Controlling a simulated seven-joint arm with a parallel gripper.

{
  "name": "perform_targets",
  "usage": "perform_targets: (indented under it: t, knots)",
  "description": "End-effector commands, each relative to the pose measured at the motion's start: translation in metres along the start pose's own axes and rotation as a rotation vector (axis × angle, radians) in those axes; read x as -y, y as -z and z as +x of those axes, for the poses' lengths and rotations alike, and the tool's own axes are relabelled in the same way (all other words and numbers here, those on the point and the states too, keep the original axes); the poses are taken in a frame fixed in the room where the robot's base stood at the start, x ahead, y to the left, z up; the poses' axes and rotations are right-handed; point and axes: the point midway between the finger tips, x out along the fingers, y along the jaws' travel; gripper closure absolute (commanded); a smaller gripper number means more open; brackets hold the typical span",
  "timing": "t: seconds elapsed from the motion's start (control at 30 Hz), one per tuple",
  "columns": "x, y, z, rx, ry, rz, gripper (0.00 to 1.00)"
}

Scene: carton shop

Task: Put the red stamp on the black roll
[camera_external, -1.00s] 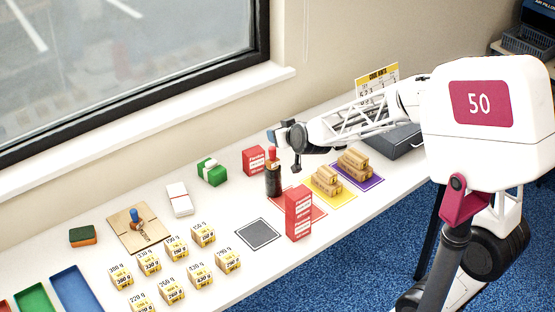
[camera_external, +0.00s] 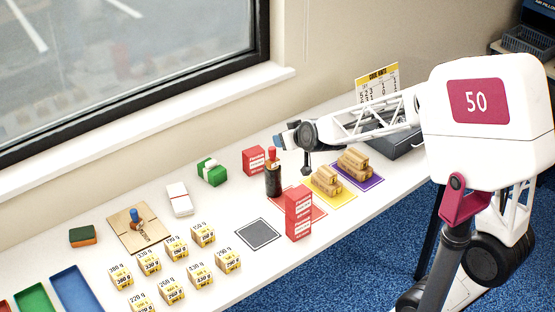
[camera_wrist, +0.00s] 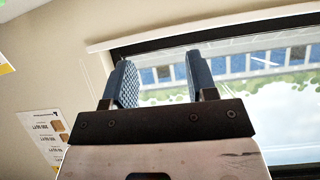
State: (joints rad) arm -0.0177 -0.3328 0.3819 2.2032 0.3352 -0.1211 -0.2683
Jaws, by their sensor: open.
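A dark, bottle-like upright stack stands on the white table in the external view. Its lower part is the black roll (camera_external: 273,183), with a pale reddish band. The red stamp (camera_external: 272,154) shows as a red knob at its top and looks upright on the roll. The exact contact between them is too small to tell. My gripper (camera_external: 281,139) is just above and slightly right of the red knob, apart from it and pointing toward the window. In the wrist view my gripper (camera_wrist: 160,83) has its two blue fingers apart, with nothing between them.
Red cartons (camera_external: 254,160) stand behind the roll, and a taller red stack (camera_external: 298,213) stands in front. A green-banded bundle (camera_external: 212,172) is to the left. Wooden pieces (camera_external: 327,180) lie on coloured mats to the right. A blue stamp (camera_external: 135,215) stands on a wooden board.

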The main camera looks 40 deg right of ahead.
Motion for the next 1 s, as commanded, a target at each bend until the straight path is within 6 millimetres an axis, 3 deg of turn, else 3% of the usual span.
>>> perform_targets:
  t: [0.27,0.7,0.83,1.0]
  knots:
    - [0.005,-0.041,-0.089,0.237,0.069,-0.016,0.48]
    - [-0.014,-0.134,-0.237,0.650,0.030,-0.044,0.48]
    - [-0.020,-0.152,-0.264,0.725,0.004,-0.047,0.48]
    - [-0.024,-0.163,-0.279,0.769,-0.014,-0.048,0.48]
